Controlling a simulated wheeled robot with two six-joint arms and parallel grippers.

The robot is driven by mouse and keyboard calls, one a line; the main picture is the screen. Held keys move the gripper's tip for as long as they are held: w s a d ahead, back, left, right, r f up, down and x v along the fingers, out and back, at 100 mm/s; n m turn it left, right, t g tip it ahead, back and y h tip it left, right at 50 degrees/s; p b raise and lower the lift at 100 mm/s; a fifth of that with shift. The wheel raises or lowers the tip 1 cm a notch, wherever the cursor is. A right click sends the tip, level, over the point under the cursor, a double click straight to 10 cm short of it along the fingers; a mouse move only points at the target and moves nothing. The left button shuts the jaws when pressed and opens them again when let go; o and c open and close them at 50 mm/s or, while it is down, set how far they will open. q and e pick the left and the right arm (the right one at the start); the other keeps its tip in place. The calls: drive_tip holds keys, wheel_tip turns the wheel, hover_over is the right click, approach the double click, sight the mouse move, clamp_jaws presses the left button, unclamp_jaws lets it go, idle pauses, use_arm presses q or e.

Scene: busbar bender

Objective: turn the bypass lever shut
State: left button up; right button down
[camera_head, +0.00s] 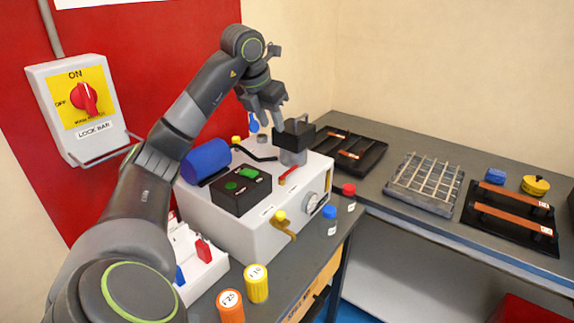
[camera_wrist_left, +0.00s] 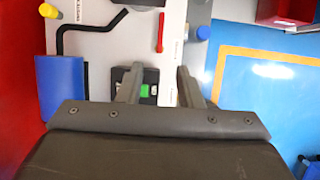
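A grey bending machine (camera_head: 222,219) stands on the bench. A short red lever (camera_head: 289,174) lies on its top, beside a white label; it also shows in the left wrist view (camera_wrist_left: 160,32). A brass-coloured lever with a yellow knob (camera_head: 283,226) is on the front face. A black bent handle with a yellow knob (camera_head: 256,154) is on the top at the back. The labels are too small to read, so I cannot tell which is the bypass lever. My left gripper (camera_head: 265,121) is open and empty above the machine, its fingers (camera_wrist_left: 160,74) apart and touching nothing.
Orange (camera_head: 230,306) and yellow (camera_head: 256,284) containers stand in front. A side bench (camera_head: 398,204) holds trays at right.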

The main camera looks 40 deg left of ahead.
sight(289, 170)
use_arm(q)
drive_tip(key=p+x, duration=0.3)
drive_tip(key=x, duration=1.4)
drive_tip(key=shift+d+f, duration=0.15)
drive_tip(key=shift+c, duration=0.4)
clamp_jaws()
